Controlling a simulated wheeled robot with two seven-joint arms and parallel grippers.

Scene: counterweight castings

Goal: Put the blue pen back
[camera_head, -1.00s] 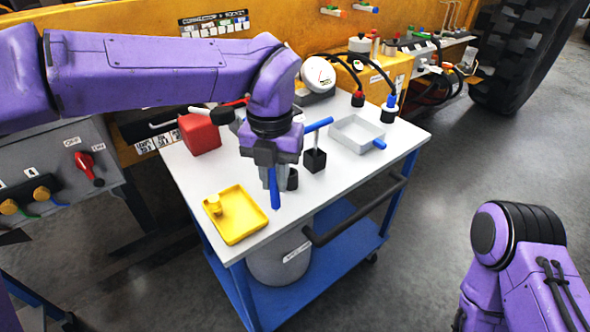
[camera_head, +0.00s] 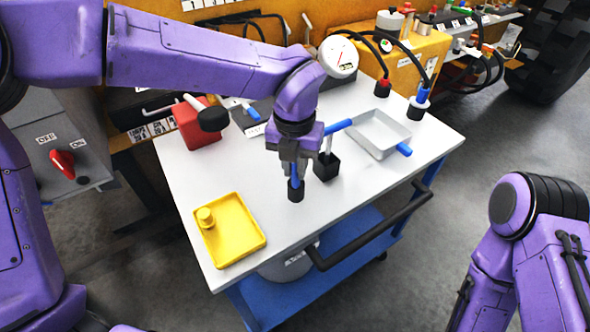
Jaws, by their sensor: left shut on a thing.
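My left gripper (camera_head: 293,168) is over the cart top, pointing down and shut on the blue pen (camera_head: 294,176). The pen is upright, its upper part hidden between the fingers. Its lower end meets a small round black holder (camera_head: 296,192) on the cart; I cannot tell how deep it sits inside. Just right of it stands a square black block (camera_head: 326,167) with a light upright stem and a blue bar at its top. My right arm shows at the lower right, but its gripper is not in view.
The white cart top (camera_head: 345,200) carries a yellow tray (camera_head: 238,258) at front left, a grey tray (camera_head: 372,146) at right, a red block (camera_head: 198,128) at back left and a dial gauge (camera_head: 340,57) at back. A dark handle (camera_head: 370,235) runs along the front right edge.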

